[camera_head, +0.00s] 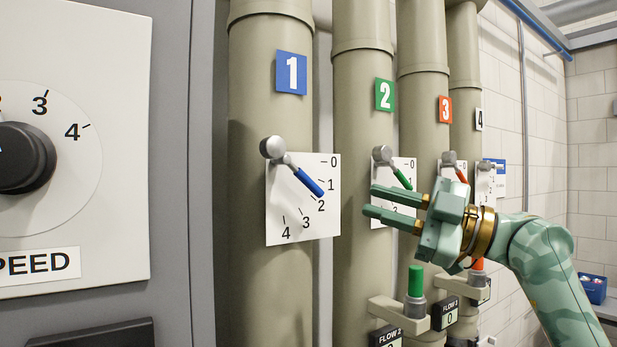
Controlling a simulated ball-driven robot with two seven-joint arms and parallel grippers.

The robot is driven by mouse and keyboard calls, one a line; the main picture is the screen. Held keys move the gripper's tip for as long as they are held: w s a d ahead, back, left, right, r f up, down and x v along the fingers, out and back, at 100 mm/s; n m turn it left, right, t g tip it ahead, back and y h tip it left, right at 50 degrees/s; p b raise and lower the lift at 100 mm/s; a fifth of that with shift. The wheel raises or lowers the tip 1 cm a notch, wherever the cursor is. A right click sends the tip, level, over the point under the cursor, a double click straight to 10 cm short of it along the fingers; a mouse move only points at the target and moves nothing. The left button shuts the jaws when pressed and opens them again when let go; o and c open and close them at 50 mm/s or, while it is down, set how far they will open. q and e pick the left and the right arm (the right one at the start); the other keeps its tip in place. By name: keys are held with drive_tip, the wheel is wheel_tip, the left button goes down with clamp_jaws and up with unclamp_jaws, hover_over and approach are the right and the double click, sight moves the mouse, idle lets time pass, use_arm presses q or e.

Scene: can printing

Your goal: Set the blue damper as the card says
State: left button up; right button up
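The blue damper is a lever (308,181) on the beige duct marked 1. Its round grey pivot sits at the upper left of a white scale plate (275,228) numbered 0 to 4. The lever slants down to the right and its tip lies between the marks 1 and 2. My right gripper (371,201) is open and empty, its two fingers pointing left. It is in front of duct 2 and covers part of that duct's scale, to the right of the blue lever and apart from it. My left gripper is not in view. I see no card that I can read.
Ducts 2, 3 and 4 stand to the right, with a green lever (402,179) and a red lever (461,175). Below are flow fittings, one with a green top (416,281). A grey cabinet with a black SPEED knob (22,158) stands at the left.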

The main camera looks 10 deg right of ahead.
sight(313, 184)
drive_tip(key=p+x, duration=0.5)
drive_tip(key=x, duration=0.6)
drive_tip(key=shift+w+a+r, duration=0.15)
drive_tip(key=shift+a, duration=0.05)
drive_tip(key=shift+w+a, duration=0.3)
drive_tip(key=shift+a, duration=0.15)
clamp_jaws()
